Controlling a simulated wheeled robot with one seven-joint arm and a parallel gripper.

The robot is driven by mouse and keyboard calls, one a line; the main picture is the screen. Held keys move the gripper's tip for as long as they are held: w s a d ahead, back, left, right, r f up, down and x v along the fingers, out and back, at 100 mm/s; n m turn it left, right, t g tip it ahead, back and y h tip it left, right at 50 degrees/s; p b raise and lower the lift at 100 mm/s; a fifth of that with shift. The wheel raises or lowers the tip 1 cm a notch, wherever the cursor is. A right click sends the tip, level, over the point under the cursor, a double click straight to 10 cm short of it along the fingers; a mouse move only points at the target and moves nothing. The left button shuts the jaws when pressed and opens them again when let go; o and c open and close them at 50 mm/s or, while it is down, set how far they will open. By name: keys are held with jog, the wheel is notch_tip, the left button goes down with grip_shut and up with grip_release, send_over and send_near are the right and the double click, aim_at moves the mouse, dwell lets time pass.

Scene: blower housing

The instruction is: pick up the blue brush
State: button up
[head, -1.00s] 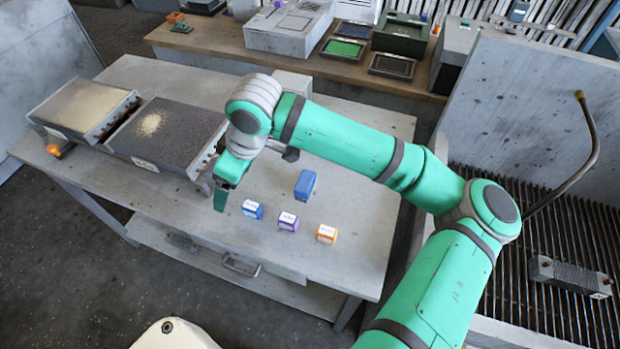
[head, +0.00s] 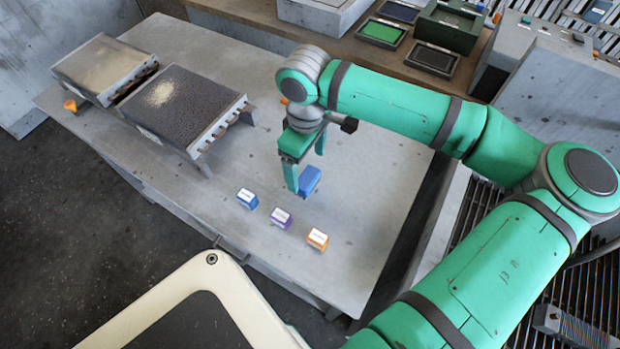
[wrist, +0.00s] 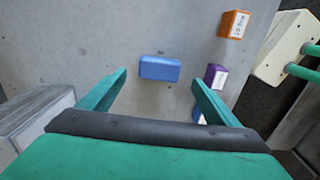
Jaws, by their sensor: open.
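A plain blue block (head: 309,181), which looks like the blue brush, lies on the grey table (head: 370,200); no bristles show. In the wrist view the blue block (wrist: 160,68) lies lengthwise across the gap, just beyond the fingertips. My gripper (head: 306,174) points down over the table, open and empty. Its fingers in the wrist view (wrist: 159,77) are apart, with bare table between them. In the head view one finger partly covers the block's left side. I cannot tell the exact height of the fingertips above the table.
A blue labelled box (head: 247,198), a purple one (head: 280,217) and an orange one (head: 317,239) stand in a row nearer the table's front edge. Dark and tan-topped metal units (head: 180,105) (head: 104,65) stand at the left. The table right of the block is clear.

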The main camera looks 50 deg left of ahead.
aim_at(307, 177)
jog(key=shift+w+f, duration=0.2)
jog(key=shift+f, duration=0.75)
jog(key=shift+s+f, duration=0.1)
jog(key=shift+f, duration=2.2)
jog(key=shift+c, duration=0.3)
jog(key=c, duration=1.2)
